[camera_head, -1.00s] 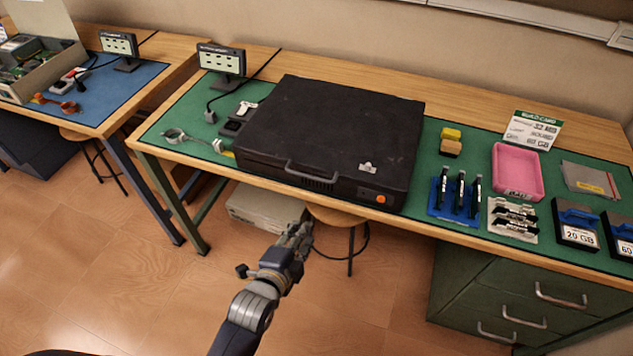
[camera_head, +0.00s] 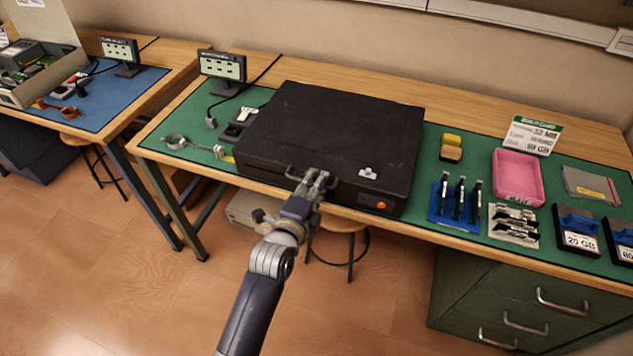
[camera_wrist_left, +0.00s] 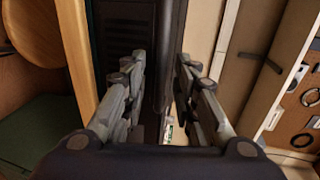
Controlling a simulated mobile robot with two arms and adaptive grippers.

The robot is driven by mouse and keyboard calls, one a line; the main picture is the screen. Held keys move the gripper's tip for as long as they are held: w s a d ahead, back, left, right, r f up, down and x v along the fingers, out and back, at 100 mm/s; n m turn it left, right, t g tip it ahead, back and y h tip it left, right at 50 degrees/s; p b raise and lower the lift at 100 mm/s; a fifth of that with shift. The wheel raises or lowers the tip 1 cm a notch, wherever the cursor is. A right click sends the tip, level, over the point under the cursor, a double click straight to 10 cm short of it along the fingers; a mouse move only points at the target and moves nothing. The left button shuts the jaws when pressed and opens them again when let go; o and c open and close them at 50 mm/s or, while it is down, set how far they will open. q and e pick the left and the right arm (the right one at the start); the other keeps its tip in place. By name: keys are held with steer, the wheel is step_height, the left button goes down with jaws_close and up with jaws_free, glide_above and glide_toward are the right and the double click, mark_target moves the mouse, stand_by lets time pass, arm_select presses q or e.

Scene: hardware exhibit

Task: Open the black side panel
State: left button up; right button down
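The black side panel (camera_head: 335,125) is the broad, flat top of a black computer case lying on the green mat. It looks closed. A curved handle (camera_head: 290,172) is on the case's front edge, partly hidden by my gripper. My left gripper (camera_head: 320,179) is at the handle's right part. In the left wrist view my left gripper (camera_wrist_left: 156,72) has its fingers apart, with a dark vertical bar (camera_wrist_left: 168,50), apparently the handle, between them. I cannot tell whether the fingers touch it. My right gripper is not in view.
A silver latch (camera_head: 367,173) and an orange button (camera_head: 381,205) are on the case. Right of it stand a blue tool holder (camera_head: 436,207) and a pink tray (camera_head: 517,177). A small monitor (camera_head: 222,65) stands behind left. A stool (camera_head: 343,223) is under the table.

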arm_select(q)
steer(key=shift+w+d+f, duration=0.1)
steer(key=shift+w+d, duration=0.05)
steer(key=shift+w, duration=0.25)
steer(key=shift+c, duration=0.2)
jaws_close()
